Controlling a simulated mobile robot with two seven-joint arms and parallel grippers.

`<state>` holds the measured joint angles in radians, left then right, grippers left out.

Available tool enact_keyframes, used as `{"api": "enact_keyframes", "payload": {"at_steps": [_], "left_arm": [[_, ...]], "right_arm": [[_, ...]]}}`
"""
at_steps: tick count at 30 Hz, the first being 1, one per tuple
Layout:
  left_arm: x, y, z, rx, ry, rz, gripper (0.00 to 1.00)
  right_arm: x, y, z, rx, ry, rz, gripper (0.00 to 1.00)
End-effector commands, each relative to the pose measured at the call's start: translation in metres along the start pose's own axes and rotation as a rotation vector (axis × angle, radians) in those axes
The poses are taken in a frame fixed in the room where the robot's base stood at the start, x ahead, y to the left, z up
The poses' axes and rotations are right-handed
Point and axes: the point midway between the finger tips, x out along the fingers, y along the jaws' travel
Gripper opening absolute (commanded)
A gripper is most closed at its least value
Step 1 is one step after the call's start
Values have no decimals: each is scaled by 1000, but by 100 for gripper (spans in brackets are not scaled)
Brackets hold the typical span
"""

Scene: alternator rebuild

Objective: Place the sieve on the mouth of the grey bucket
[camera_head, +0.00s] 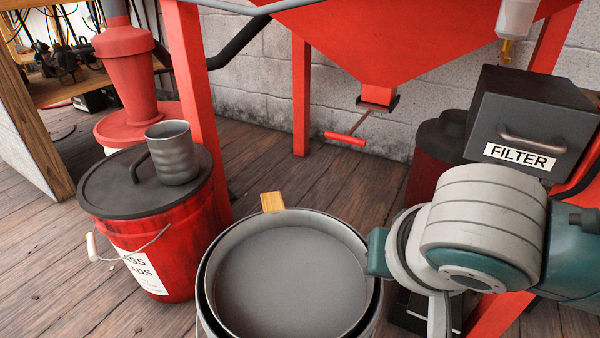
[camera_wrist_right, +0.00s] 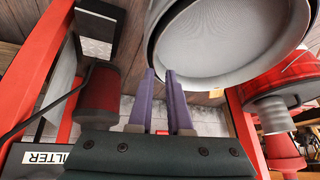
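The sieve (camera_head: 290,283), a round pan with a pale rim, grey mesh and a wooden grip tab (camera_head: 272,202), lies level over the mouth of the grey bucket (camera_head: 204,322). The bucket is mostly hidden beneath it. I cannot tell if the rims touch all round. The sieve also fills the top of the right wrist view (camera_wrist_right: 235,40). My left gripper is not in view.
A red bucket with a black lid (camera_head: 125,187) stands at the left, with a metal cup (camera_head: 173,155) on it. A red hopper (camera_head: 390,45) on legs is behind. A dark FILTER box (camera_head: 530,115) is at the right. Wooden floor (camera_head: 270,170) is clear behind the sieve.

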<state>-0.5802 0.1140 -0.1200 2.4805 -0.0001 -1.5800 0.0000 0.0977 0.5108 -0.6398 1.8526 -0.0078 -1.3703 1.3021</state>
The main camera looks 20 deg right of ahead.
Motion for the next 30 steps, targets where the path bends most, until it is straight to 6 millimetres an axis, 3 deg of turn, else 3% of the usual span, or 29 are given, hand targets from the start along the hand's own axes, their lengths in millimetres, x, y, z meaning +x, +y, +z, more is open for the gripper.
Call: {"api": "enact_keyframes", "payload": {"at_steps": [5,10,13,18,22,30], "left_arm": [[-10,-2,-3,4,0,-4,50],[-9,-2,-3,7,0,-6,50],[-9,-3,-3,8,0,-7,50],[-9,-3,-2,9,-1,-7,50],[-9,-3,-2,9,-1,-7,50],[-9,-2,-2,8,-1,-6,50]], "right_arm": [[-19,-2,9,-30,-23,-14,17],[-52,-6,53,-240,-129,-102,17],[-76,4,73,-396,-175,-152,17],[-107,34,90,-606,-212,-182,17],[-117,47,94,-686,-221,-183,17],[-118,49,95,-703,-221,-184,17]]}}
